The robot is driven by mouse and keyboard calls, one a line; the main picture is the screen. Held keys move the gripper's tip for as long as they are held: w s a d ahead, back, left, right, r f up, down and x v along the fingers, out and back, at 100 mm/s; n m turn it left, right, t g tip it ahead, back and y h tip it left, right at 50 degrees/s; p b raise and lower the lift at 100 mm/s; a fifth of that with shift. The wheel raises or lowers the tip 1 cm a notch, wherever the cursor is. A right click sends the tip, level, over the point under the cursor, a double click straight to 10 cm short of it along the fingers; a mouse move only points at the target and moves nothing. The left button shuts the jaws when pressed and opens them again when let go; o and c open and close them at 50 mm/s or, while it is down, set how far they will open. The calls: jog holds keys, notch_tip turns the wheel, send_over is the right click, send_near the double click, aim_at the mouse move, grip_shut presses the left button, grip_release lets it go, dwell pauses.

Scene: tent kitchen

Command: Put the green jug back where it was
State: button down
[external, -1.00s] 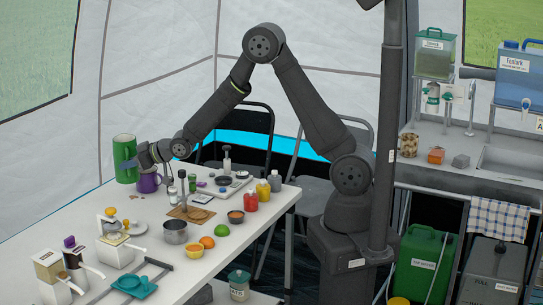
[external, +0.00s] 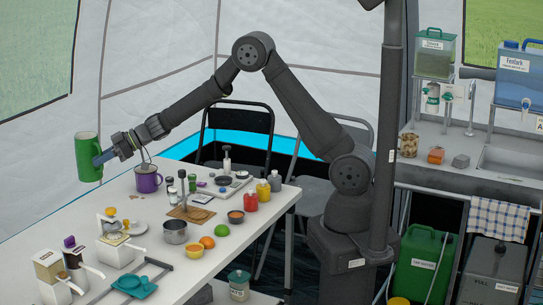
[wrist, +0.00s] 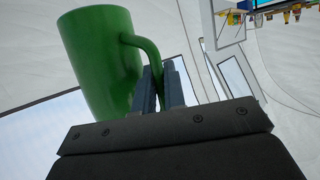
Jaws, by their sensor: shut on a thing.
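The green jug (external: 88,158) is in the air at the far left end of the table in the external view, nearly upright. My gripper (external: 103,157) is shut on its handle, which faces my arm. In the wrist view the jug (wrist: 103,60) fills the upper left, and its handle (wrist: 150,50) runs down between the fingers of my gripper (wrist: 160,90). The white table (external: 62,211) lies below the jug. The jug's far side is hidden.
A purple mug (external: 148,182) stands on the table just right of and below my gripper.

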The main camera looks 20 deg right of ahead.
jog(key=shift+s+a+f+n+g, duration=0.1)
jog(key=shift+f+n+g, duration=0.3)
jog(key=shift+n+g, duration=0.15)
jog(key=shift+s+a+f+n+g, duration=0.1)
jog(key=shift+f+n+g, duration=0.35)
jog(key=shift+g, duration=0.1)
jog(key=shift+s+a+f, duration=1.25)
jog(key=shift+a+f, duration=0.25)
jog(key=shift+f, duration=0.35)
jog(key=shift+s+a+f, duration=1.2)
jog(key=shift+a+f, duration=0.25)
jog(key=shift+f, duration=0.4)
jog(key=shift+s+a+f, duration=1.25)
jog(key=shift+a+f, duration=0.25)
jog(key=shift+f, duration=0.35)
jog(key=shift+f, duration=0.15)
jog(key=c, duration=1.9)
grip_release()
jog(key=shift+f, duration=0.1)
jog(key=o, duration=0.4)
